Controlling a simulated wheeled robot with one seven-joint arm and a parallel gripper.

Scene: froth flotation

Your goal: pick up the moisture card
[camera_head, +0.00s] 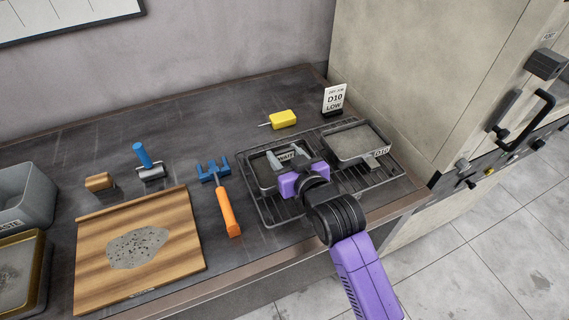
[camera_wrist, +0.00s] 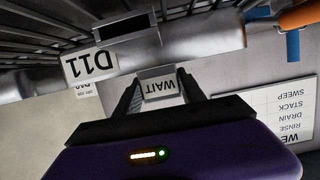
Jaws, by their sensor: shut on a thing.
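A small white card marked WAIT (camera_head: 286,156) is between the fingertips of my gripper (camera_head: 289,159). In the wrist view the card (camera_wrist: 160,87) shows upside down, with a grey finger on each side and a grey block-like part beside it. My gripper is shut on this card. In the head view it is over the left pan (camera_head: 262,178) on the wire rack. That pan carries a D11 label (camera_wrist: 90,63) in the wrist view. My gripper and wrist hide part of the pan. I cannot tell whether the card is clear of it.
A pan marked D10 (camera_head: 376,154) sits right on the rack (camera_head: 355,191), before a D10 LOW sign (camera_head: 334,98). A yellow probe (camera_head: 284,118) lies behind. An orange-handled tool (camera_head: 229,212), a wooden board (camera_head: 180,252) and a blue roller (camera_head: 143,156) are left. A cabinet (camera_head: 405,110) bounds the right.

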